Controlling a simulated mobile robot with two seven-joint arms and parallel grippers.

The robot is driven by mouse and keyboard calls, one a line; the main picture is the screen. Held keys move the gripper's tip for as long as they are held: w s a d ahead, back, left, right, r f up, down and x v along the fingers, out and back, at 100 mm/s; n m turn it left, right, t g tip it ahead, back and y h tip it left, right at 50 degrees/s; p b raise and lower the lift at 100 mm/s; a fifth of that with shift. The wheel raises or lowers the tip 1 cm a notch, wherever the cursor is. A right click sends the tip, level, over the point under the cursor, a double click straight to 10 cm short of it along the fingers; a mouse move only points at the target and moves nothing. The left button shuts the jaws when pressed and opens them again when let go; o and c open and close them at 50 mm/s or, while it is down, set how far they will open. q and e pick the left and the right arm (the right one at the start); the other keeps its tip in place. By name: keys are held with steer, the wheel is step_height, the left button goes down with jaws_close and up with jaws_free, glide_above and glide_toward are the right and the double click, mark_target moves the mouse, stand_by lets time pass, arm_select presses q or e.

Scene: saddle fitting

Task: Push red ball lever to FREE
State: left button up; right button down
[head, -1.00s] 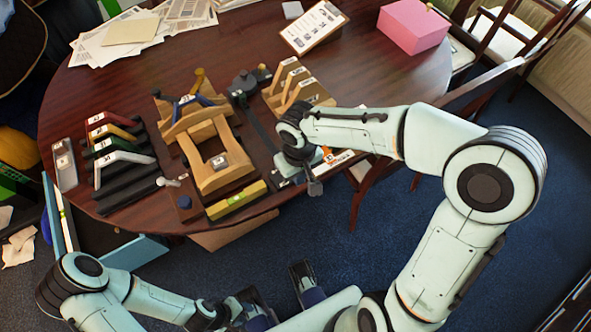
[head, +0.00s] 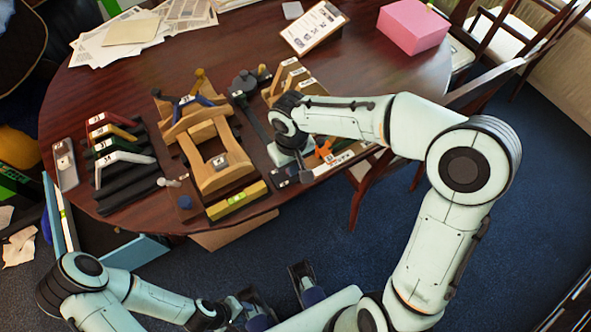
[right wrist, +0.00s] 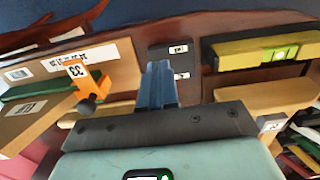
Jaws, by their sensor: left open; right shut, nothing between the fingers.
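I cannot make out a red ball or a FREE mark in either view. In the right wrist view my right gripper (right wrist: 160,85) is shut and empty, its blue fingers pointing at a dark block (right wrist: 174,50) with small white labels. In the head view that gripper (head: 304,174) is low over the table's front edge, right of the wooden frame (head: 236,178), with its wrist hiding what lies beneath. An orange piece (right wrist: 84,80) with a dark ball (right wrist: 86,106) stands left of the fingers; contact is not visible. My left gripper (head: 275,293) is open and empty, off the table.
A yellow level (head: 237,200) lies in front of the wooden frame; it also shows in the right wrist view (right wrist: 262,52). Coloured angled pieces (head: 118,158) stand at left. A clipboard (head: 313,27) and pink box (head: 412,25) lie at the back.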

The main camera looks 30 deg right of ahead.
steer(key=shift+w, duration=0.3)
steer(key=shift+s, duration=0.65)
step_height(320, 180, up, 7)
steer(key=p, duration=0.5)
stand_by(0.6)
